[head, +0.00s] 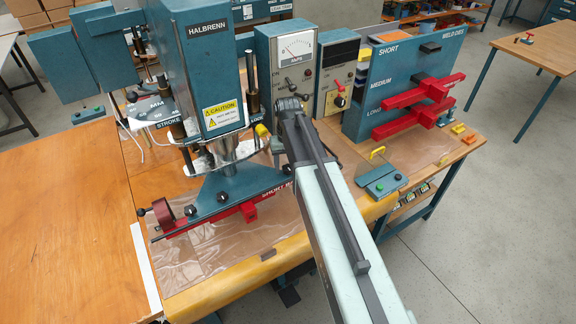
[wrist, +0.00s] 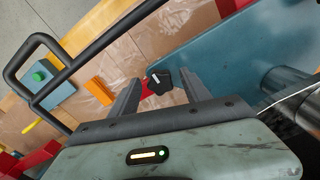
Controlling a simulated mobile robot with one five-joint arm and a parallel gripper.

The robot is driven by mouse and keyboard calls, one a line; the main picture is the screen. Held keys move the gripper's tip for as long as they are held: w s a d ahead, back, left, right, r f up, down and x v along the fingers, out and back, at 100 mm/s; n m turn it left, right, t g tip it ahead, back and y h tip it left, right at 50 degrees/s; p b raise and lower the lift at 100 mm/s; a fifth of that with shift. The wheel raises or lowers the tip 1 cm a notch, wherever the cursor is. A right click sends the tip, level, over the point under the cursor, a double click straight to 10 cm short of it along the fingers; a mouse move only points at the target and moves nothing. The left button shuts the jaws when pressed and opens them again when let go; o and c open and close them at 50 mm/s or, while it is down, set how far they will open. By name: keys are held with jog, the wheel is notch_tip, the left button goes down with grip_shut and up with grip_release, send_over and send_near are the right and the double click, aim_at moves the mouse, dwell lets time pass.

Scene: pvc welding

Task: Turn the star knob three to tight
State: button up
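A black star knob (wrist: 159,82) with a pale mark on its face shows in the wrist view, at the edge of the blue plate (wrist: 225,45), with a bit of red beside it. My gripper (wrist: 160,78) is open, one finger on each side of the knob, with visible gaps to it. In the head view two black star knobs, one on the left (head: 190,211) and one further right (head: 222,197), sit along the blue clamp plate above the red die (head: 250,211). My arm covers the plate's right end there, and my gripper's fingers are hidden.
The blue press (head: 210,70) stands above the plate. A meter box (head: 290,60) and a red-knobbed control box (head: 337,85) are behind. A button box (head: 381,182) and a die rack (head: 405,85) are on the right. The wooden table at left (head: 65,230) is clear.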

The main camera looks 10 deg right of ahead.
aim_at(288, 168)
notch_tip(288, 168, up, 8)
jog(key=p, duration=0.8)
jog(key=shift+f, duration=0.1)
